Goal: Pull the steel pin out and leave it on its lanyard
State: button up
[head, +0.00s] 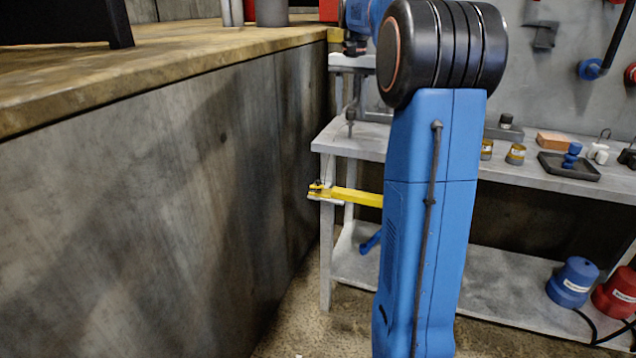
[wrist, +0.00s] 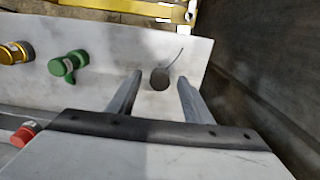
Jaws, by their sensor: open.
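In the wrist view, a dark grey round head (wrist: 159,78) stands out from a pale panel (wrist: 110,55). A thin dark line (wrist: 177,57) runs up and right from it, like a lanyard. I take this head to be the steel pin's; its shaft is hidden. My gripper (wrist: 160,88) is open, with one finger left of the head and one right of it. Gaps show on both sides, and I see no touch. How far the fingertips are from the panel is unclear. In the head view I cannot make out the pin or the gripper.
A green knob (wrist: 67,66) and a yellow knob (wrist: 15,52) sit left on the panel, with a red knob (wrist: 25,133) lower left. Yellow bars (wrist: 150,8) cross beyond.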

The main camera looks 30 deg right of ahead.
notch_tip(320, 180, up, 17)
dwell(0.5)
jog(key=s+a+f+n+t, duration=0.1)
jog(key=s+a+f+n, duration=0.2)
jog(key=s+a+f, duration=0.35)
jog(key=s+a+f+n+t, duration=0.15)
jog(key=s+a+f, duration=0.25)
jog(key=s+a, duration=0.55)
jog(key=s+a+f+n, duration=0.2)
jog(key=s+a+f, duration=0.2)
jog(key=f, duration=0.4)
jog(key=s+a+f+n+t, duration=0.1)
jog(key=s+a+f+n, duration=0.1)
jog(key=s+a+f, duration=0.2)
jog(key=s+a+f+n+t, duration=0.1)
jog(key=s+a+f, duration=0.3)
jog(key=s+f, duration=0.4)
notch_tip(320, 180, down, 6)
jog(key=shift+s+a+r+n, duration=0.15)
jog(key=shift+s+a+n, duration=0.05)
jog(key=shift+a+n, duration=0.2)
